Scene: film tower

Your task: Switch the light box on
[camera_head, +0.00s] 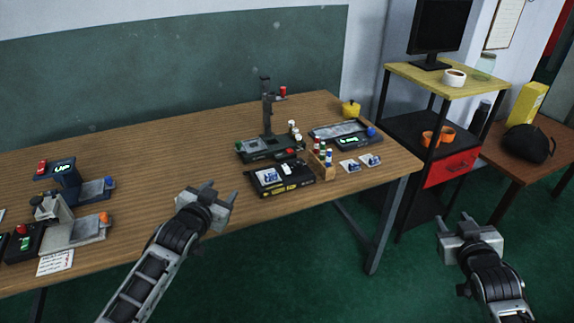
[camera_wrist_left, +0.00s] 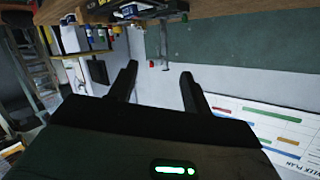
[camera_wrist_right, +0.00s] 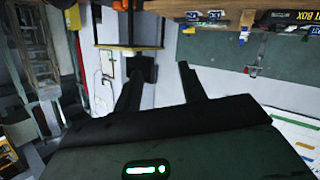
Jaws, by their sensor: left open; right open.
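A black box with yellow lettering (camera_head: 296,187) stands near the table's front edge in the head view. My left gripper (camera_head: 208,191) is open and empty, left of the box. My right gripper (camera_head: 452,224) is open and empty, right of the table and well away from the box.
The wooden table (camera_head: 150,150) has clear space left of the box. A black stand (camera_head: 267,110) rises behind the box; a wooden holder with small bottles (camera_head: 322,163) is at its right. Left-end devices (camera_head: 70,225) stand on the table. A shelf cart (camera_head: 440,85) stands right.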

